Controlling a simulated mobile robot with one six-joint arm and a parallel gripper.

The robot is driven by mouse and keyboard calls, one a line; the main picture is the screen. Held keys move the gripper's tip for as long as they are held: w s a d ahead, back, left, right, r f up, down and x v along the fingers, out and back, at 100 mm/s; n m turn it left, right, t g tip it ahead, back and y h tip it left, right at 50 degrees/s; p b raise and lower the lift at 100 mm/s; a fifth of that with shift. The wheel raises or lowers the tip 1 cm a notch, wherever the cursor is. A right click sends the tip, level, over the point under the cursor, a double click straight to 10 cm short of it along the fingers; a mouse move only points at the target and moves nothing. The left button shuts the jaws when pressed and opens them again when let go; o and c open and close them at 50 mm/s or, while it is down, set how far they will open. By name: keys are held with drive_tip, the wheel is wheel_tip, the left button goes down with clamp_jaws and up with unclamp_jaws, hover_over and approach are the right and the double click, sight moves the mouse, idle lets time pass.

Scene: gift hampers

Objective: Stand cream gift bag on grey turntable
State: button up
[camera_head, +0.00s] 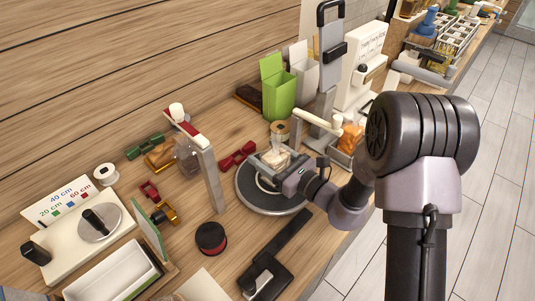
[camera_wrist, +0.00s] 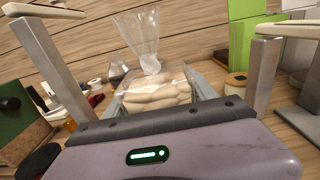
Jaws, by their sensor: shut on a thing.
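The cream gift bag (camera_head: 275,157) is a clear bag with cream contents, gathered at its neck. In the wrist view the bag (camera_wrist: 157,93) stands roughly upright between my fingers, with its clear top flaring up. My gripper (camera_head: 270,163) is shut on it, reaching in from the right. The fingers (camera_wrist: 160,97) show at both sides of the bag. The grey turntable (camera_head: 268,207) is a round disc on the bench, beneath my gripper and partly hidden by it. I cannot tell whether the bag's base touches the disc.
A grey post with a white arm (camera_head: 212,180) stands left of the turntable; another white-armed post (camera_head: 318,130) stands to its right. Red bows (camera_head: 237,155) lie behind left. A green box (camera_head: 278,95) stands behind. A dark spool (camera_head: 211,238) and a black tool (camera_head: 270,268) lie in front.

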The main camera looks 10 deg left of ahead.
drive_tip(key=shift+f+b, duration=0.25)
drive_tip(key=shift+b, duration=0.05)
idle(0.6)
drive_tip(key=o, duration=1.6)
drive_tip(key=p+v, duration=0.2)
drive_tip(key=v, duration=1.5)
drive_tip(key=shift+d, duration=0.2)
drive_tip(key=shift+s, duration=0.1)
